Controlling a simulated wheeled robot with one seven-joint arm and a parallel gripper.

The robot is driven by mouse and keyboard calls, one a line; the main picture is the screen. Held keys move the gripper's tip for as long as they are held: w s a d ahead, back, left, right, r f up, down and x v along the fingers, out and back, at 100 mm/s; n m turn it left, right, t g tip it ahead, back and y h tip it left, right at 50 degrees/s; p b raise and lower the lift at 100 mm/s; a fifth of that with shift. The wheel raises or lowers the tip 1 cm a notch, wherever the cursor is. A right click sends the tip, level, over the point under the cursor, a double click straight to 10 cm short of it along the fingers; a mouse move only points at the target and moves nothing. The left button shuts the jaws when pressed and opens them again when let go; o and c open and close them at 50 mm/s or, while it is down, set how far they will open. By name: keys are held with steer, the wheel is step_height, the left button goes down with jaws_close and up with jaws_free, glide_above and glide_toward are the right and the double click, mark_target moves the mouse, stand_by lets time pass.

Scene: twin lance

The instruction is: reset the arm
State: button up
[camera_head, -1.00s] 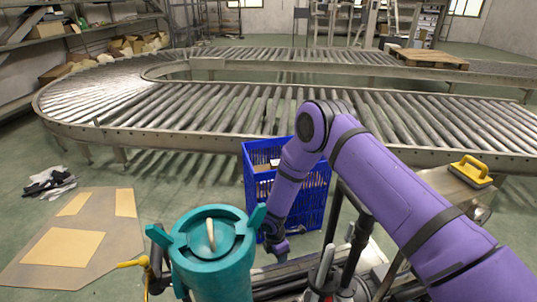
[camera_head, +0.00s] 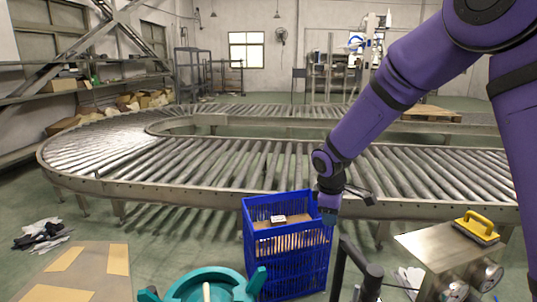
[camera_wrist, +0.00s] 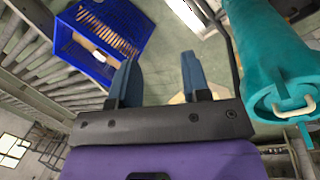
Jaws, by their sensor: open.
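My arm is purple and reaches in from the upper right in the head view. My gripper (camera_wrist: 158,78) shows in the wrist view with two blue-grey fingers spread apart and nothing between them. In the head view my gripper (camera_head: 328,212) hangs at the right rim of a blue crate (camera_head: 262,265), partly in front of it; I cannot tell whether they touch. The blue crate also shows in the wrist view (camera_wrist: 75,62), beyond the fingers at the upper left. It holds a small white item (camera_head: 278,219) on brown cardboard.
A teal canister (camera_head: 207,285) stands at the front, and right of the fingers in the wrist view (camera_wrist: 268,60). A roller conveyor (camera_head: 230,165) curves behind the crate. A yellow-handled tool (camera_head: 478,228) sits on a metal bench (camera_head: 440,245). Cardboard (camera_head: 80,270) lies on the left floor.

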steer(key=s+d+r+m+t, duration=0.1)
steer(key=s+d+r+m, duration=0.35)
steer(key=s+r, duration=0.4)
steer(key=s+d+r+m+t, duration=0.1)
steer(key=s+d+r+m, duration=0.2)
steer(key=s+d+r, duration=0.35)
steer(key=s+d+r+m, duration=0.1)
steer(key=s+r+m, duration=0.2)
steer(key=s, duration=0.6)
steer(key=s+d+r+m+t+y, duration=0.1)
steer(key=s+r+m, duration=0.2)
steer(key=s, duration=0.6)
steer(key=shift+s+r+y, duration=0.15)
steer(key=shift+s+y, duration=0.05)
steer(key=shift+y, duration=0.1)
